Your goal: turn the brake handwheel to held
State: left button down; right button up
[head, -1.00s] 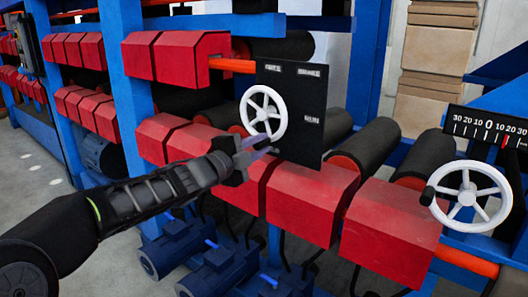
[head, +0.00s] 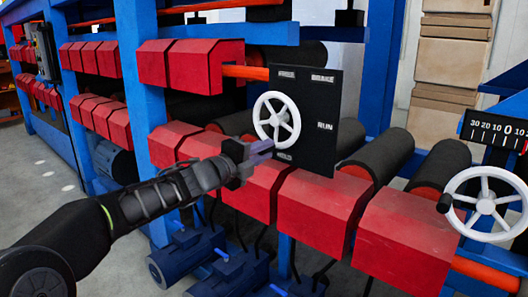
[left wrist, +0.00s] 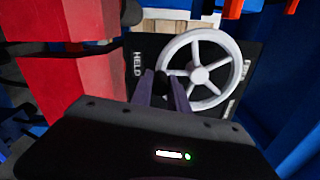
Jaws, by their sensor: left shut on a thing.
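The brake handwheel (head: 276,118) is a white spoked wheel on a black panel (head: 313,108). Labels on the panel read BRAKE at the top right, RUN at the right and HELD below the wheel; the top left label is blurred. My left gripper (head: 262,149) is at the lower left of the wheel's rim, close to the HELD label. In the left wrist view, its fingers (left wrist: 163,90) are shut on the wheel's dark handle (left wrist: 160,83) beside the white rim (left wrist: 200,75); the fingers hide part of it. My right gripper is out of view.
Red box-shaped covers (head: 318,205) and black rollers (head: 378,152) surround the panel. A second white handwheel (head: 486,204) with a dark knob stands at the right, below a numbered scale (head: 497,131). Blue motors (head: 188,258) sit below. A blue post (head: 134,70) stands left.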

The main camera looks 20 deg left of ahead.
pick_arm(q)
jog(key=shift+a, duration=0.1)
jog(key=c, duration=1.3)
grip_release()
jog(key=v, duration=0.7)
jog(key=shift+s, duration=0.35)
